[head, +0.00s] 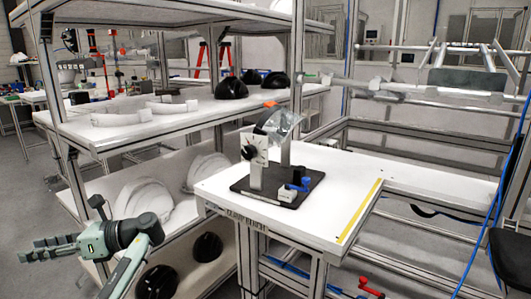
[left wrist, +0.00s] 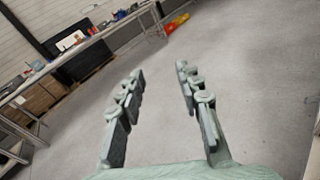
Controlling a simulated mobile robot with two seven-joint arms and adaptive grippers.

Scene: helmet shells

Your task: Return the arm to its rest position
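My left gripper (head: 28,249) is at the lower left of the head view, out in front of the shelf rack, with its fingers pointing left. In the left wrist view the same gripper (left wrist: 158,70) has its two fingers well apart with only grey floor between them. It is open and holds nothing. My right gripper is in neither view. White helmet shells (head: 145,198) lie on the lower shelf, right of the left gripper and apart from it. Black shells (head: 231,88) sit on the middle shelf, and more black ones (head: 207,247) show lower down.
The shelf rack (head: 70,150) stands just right of the left gripper. A white worktable (head: 330,170) holds a dark-based fixture (head: 258,190) with a clear visor-like piece. Blue cables (head: 492,215) hang at right. Open floor (left wrist: 240,100) lies ahead of the left gripper.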

